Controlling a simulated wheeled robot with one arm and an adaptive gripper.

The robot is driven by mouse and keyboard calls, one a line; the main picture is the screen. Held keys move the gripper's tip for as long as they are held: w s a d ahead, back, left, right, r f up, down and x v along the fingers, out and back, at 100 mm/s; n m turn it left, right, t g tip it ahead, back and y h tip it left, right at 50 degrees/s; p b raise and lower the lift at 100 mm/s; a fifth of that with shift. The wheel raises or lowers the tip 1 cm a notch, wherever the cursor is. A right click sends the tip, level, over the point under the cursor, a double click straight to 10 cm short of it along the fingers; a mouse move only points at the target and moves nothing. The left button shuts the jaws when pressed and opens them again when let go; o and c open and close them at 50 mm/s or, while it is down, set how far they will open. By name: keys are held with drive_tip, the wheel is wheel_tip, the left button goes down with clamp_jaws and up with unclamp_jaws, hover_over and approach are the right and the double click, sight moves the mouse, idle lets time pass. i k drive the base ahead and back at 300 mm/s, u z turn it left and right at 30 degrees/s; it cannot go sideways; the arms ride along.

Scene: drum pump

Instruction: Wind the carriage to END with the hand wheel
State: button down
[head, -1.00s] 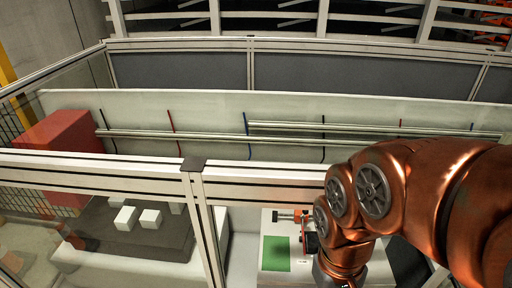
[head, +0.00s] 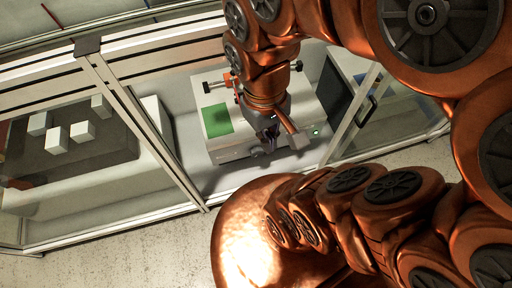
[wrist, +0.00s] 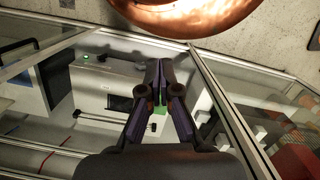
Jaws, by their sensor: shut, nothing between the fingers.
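The white machine box (head: 228,146) stands inside the framed enclosure, with a green panel (head: 216,120) on top. A small orange-red part on a rod (head: 229,81) sits at its back edge; I cannot tell if this is the carriage. My gripper (head: 268,143) is above the box's front part, right of the green panel. Its fingers are together and empty in the wrist view (wrist: 160,66). A rounded grey part (head: 257,152) shows low beside the fingertips; I cannot tell if it is the hand wheel or whether they touch. No END mark is readable.
A frame post (head: 150,130) stands left of the box. A dark tray (head: 75,150) with several white blocks lies farther left. A dark panel (head: 337,92) and a glazed door with a black handle (head: 366,110) are at the right. Bare floor (head: 120,245) lies in front.

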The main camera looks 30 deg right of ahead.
sight(256, 151)
drive_tip(key=z, duration=2.7)
drive_tip(key=k, duration=1.5)
drive_tip(key=u, duration=1.8)
